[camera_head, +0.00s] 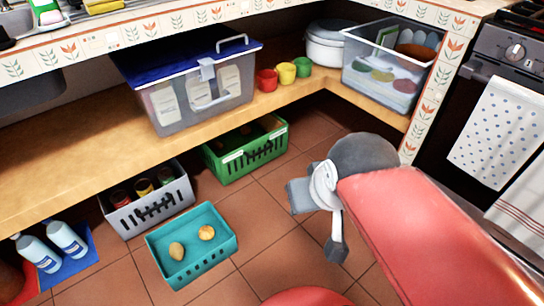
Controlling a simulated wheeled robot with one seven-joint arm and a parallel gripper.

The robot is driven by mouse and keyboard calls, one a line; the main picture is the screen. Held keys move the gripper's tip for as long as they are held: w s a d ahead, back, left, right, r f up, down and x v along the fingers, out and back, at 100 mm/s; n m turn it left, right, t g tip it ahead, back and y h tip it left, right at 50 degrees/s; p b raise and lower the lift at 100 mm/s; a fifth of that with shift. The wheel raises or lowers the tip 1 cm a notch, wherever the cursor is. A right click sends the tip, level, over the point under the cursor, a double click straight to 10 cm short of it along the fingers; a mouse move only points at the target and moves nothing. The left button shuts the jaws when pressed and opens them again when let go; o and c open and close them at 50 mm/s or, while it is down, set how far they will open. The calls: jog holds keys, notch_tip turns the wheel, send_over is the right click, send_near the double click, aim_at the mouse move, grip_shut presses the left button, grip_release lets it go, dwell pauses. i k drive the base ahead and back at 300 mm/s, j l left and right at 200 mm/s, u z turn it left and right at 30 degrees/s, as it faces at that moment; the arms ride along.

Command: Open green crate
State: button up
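The green crate (246,163) stands on the tiled floor under the wooden shelf, with its slotted front facing out. Its back part is in shadow below the shelf, and its contents are too dark to tell. My gripper (318,222) is in front and to the right of the crate, apart from it, over the floor. Its two grey fingers are spread wide with nothing between them.
A teal crate (193,268) with two potato-like items stands on the floor in front. A grey crate (152,212) with jars is at left. Above, the shelf (90,160) carries a blue-lidded clear box (200,105). An oven (495,90) stands at right.

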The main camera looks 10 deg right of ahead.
aim_at(240, 154)
jog(key=i+j+z, duration=0.2)
jog(key=i, duration=0.3)
jog(key=i+j+z, duration=0.2)
jog(key=i+j, duration=0.25)
